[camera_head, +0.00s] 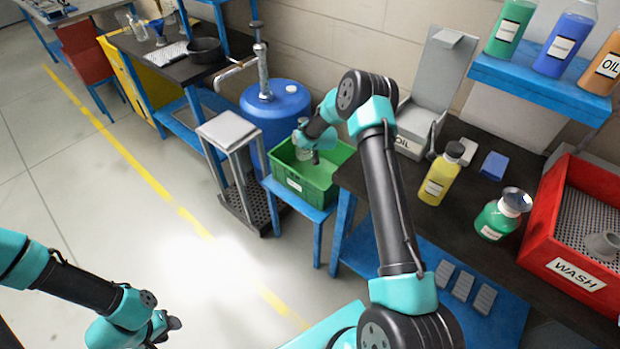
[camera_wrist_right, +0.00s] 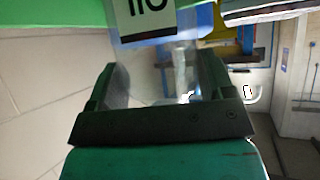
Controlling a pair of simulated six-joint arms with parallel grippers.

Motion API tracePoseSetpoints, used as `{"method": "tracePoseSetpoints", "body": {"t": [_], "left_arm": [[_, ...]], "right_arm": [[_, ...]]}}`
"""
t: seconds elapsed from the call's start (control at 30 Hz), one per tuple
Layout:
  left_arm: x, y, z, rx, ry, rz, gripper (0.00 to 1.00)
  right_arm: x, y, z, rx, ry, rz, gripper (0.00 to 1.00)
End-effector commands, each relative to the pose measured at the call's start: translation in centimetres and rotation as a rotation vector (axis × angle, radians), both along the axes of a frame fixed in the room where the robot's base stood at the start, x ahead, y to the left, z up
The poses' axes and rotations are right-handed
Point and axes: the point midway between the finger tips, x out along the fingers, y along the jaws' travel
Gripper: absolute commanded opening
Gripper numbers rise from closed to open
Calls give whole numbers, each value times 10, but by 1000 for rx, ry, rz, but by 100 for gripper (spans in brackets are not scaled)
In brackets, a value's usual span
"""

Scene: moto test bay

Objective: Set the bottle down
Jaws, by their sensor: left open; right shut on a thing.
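My right gripper (camera_head: 303,143) reaches over the green crate (camera_head: 318,198), beyond the dark workbench. In the right wrist view, my right gripper (camera_wrist_right: 160,82) is shut on a clear bottle (camera_wrist_right: 152,52) with a black-and-white label. The lettering on the label is upside down and cut off by the frame. In the head view the bottle is small and partly hidden by the gripper, so I cannot tell whether it touches the crate floor. My left gripper (camera_head: 165,325) is open and empty above the floor at lower left.
The crate stands on a blue stand beside a blue drum (camera_head: 275,110) and a grey stool (camera_head: 228,130). The workbench holds a yellow bottle (camera_head: 440,180), a green bottle (camera_head: 493,222) and a red WASH bin (camera_head: 548,243). A blue shelf (camera_head: 545,90) holds several bottles.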

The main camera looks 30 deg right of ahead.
Motion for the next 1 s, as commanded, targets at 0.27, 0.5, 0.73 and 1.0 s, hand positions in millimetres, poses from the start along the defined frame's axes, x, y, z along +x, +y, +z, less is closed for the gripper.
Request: {"method": "tracePoseSetpoints", "body": {"t": [0.27, 0.5, 0.73, 1.0], "left_arm": [[0, 0, 0, 0, 0, 0, 43], [0, 0, 0, 0, 0, 0, 43], [0, 0, 0, 0, 0, 0, 43], [0, 0, 0, 0, 0, 0, 43]], "right_arm": [[0, 0, -1, -1, 0, -1, 40], [-1, 0, -29, 0, 3, -1, 40], [0, 0, -60, -1, 0, -1, 40], [0, 0, -62, -1, 0, -1, 40]]}}
